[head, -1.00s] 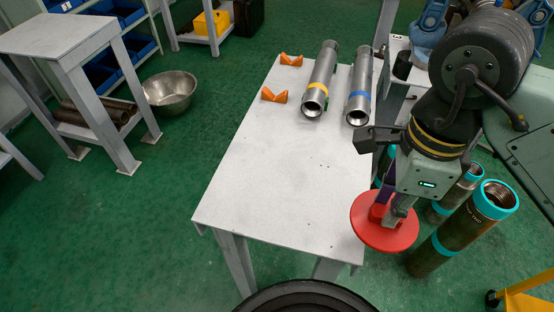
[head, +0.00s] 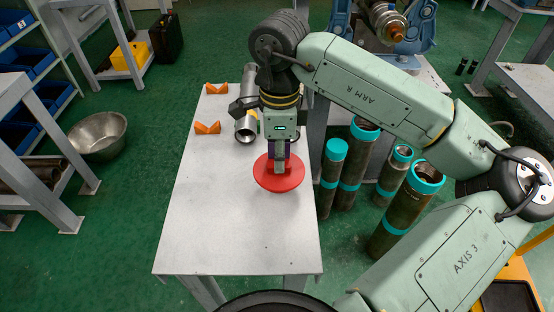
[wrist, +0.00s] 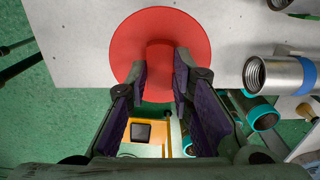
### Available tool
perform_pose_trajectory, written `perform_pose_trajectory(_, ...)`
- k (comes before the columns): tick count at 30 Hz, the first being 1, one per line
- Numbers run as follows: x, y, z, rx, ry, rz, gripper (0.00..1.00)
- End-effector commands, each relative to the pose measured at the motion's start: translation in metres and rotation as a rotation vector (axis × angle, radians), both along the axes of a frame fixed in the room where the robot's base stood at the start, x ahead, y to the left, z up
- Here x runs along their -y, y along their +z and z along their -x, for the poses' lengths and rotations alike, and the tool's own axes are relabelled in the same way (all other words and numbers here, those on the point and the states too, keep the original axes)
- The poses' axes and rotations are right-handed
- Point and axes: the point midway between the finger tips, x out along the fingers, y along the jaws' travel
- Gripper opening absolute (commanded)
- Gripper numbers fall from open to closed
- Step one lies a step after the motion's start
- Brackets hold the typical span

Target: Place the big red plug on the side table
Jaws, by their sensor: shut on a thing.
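The big red plug (head: 279,183) is a wide red disc with a raised grip in its middle. My gripper (head: 279,160) is shut on that grip from above, with the disc below the fingers. In the head view the plug is over the right part of the white side table (head: 220,230). The plug also shows in the wrist view (wrist: 160,25), its grip between the dark purple finger pads and its disc overlapping the table's edge. I cannot tell whether the disc touches the tabletop.
A steel pipe (head: 246,127) lies on the table behind the gripper, beside two orange V-blocks (head: 207,128) (head: 216,89). Teal-ringed pipes (head: 356,160) stand on the floor to the right. The table's front half is clear.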

Motion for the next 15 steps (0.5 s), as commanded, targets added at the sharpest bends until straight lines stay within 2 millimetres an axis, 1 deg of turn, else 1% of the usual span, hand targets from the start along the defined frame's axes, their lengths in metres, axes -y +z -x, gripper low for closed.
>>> perform_pose_trajectory(1,-0.004,0.001,-0.005,-0.001,0.003,-0.001,0.0)
perform_pose_trajectory(2,-0.005,-0.002,-0.006,-0.002,0.002,-0.002,0.0)
perform_pose_trajectory(3,-0.004,-0.01,-0.005,-0.005,0.002,-0.002,0.0)
perform_pose_trajectory(6,-0.004,-0.024,-0.005,-0.003,0.001,-0.003,0.0)
perform_pose_trajectory(9,-0.004,-0.034,-0.005,-0.001,0.001,-0.002,0.0)
perform_pose_trajectory(15,-0.004,-0.036,-0.005,0.001,0.001,-0.001,0.0)
